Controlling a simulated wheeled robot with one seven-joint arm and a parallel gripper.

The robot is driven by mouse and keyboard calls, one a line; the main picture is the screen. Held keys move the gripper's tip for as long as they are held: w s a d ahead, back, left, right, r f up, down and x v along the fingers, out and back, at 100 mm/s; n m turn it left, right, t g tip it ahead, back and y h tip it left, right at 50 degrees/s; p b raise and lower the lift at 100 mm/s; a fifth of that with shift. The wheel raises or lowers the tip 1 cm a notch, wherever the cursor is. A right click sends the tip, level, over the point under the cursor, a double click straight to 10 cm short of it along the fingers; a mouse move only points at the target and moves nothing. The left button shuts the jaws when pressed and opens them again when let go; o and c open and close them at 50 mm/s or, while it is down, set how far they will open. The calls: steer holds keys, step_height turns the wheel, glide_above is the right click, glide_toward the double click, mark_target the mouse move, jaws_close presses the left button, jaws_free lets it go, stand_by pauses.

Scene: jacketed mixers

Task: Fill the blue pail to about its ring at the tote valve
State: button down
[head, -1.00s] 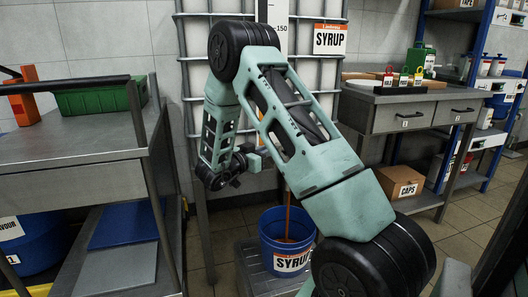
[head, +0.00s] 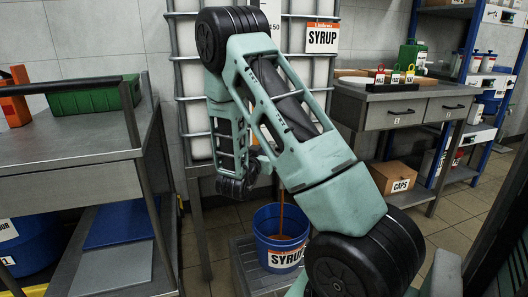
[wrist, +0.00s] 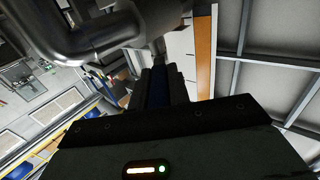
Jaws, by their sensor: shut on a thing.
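The blue pail (head: 264,222), labelled SYRUP, stands upright on a low grey platform below the tote (head: 188,88), a white tank in a metal cage. A brown stream (head: 281,212) falls into the pail. The liquid level and the ring are not clear from here. In the wrist view, my gripper (wrist: 158,70) is shut on a narrow blue part, likely the valve handle (wrist: 158,88), beside a thick metal pipe (wrist: 85,42). In the head view my arm hides most of the valve.
A steel bench (head: 70,150) with a green crate (head: 90,98) stands at the left. A drawer counter (head: 400,105) is at the right, with a CAPS box (head: 393,178) beneath it. The low platform (head: 240,262) lies under the pail. Tiled floor is open at the right.

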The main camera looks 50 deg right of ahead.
steer(key=c, duration=1.3)
jaws_free()
steer(key=p+v, duration=0.2)
steer(key=v, duration=1.5)
steer(key=shift+a, duration=0.2)
